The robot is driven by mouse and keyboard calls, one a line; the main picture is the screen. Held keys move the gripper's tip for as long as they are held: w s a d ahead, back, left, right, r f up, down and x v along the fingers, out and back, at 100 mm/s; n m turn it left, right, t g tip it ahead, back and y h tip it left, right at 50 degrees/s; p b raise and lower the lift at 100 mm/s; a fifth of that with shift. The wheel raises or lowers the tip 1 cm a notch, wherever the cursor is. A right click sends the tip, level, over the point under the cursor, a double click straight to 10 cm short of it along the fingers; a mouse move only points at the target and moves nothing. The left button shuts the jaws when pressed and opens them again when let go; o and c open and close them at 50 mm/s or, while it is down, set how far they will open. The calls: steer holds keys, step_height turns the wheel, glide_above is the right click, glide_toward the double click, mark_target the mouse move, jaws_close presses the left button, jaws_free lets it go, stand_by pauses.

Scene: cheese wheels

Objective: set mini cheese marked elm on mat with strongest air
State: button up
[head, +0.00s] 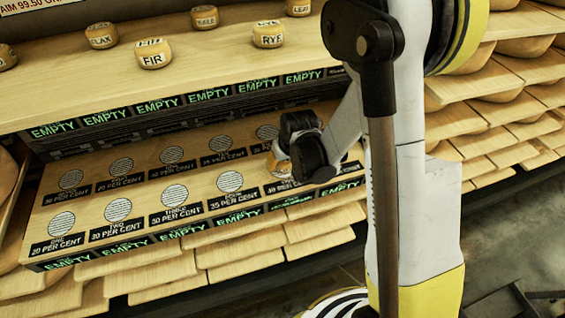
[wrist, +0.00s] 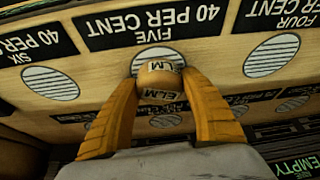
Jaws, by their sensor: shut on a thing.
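The mini cheese marked ELM (wrist: 160,84) is small, round and yellow with a white label. In the wrist view my gripper (wrist: 161,92) is shut on it, one orange finger on each side. The cheese overlaps the round striped mat labelled FIVE, 40 PER CENT (wrist: 150,56); I cannot tell whether it touches. In the head view my gripper (head: 303,147) is over the right part of the lower shelf and mostly hides the cheese. The mat labelled THREE, 50 PER CENT (head: 173,193) lies bare in the front row, as do mats ONE (head: 62,223), TWO (head: 118,209) and FOUR (head: 230,182).
Mat SIX (wrist: 50,83) flanks mat FIVE in the wrist view. A back row of mats includes one at the far left (head: 71,179). The upper shelf (head: 225,80) overhangs and holds several cheeses, including FIR (head: 153,54) and RYE (head: 268,35). Boards with large wheels stand at right.

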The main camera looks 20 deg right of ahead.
steer(key=shift+f, duration=0.2)
steer(key=o, duration=1.2)
steer(key=shift+r, duration=0.1)
steer(key=shift+r, duration=0.1)
steer(key=shift+r+p, duration=0.3)
steer(key=shift+r, duration=0.05)
steer(key=s+r+t+p, duration=0.15)
steer(key=s+r, duration=0.35)
steer(key=r, duration=0.5)
steer(key=s+r+g+p, duration=0.1)
steer(key=s+r+p, duration=0.3)
steer(key=r, duration=0.6)
steer(key=shift+s+r+m+t+b, duration=0.15)
steer(key=shift+s+r+t, duration=0.2)
steer(key=shift+s+r, duration=1.2)
steer(key=shift+s+r+m+t+b, duration=0.25)
steer(key=shift+s+r, duration=0.6)
steer(key=shift+s, duration=1.25)
steer(key=shift+s+r+t+b, duration=0.1)
steer(key=shift+s+r+t, duration=0.35)
steer(key=shift+s+r, duration=1.1)
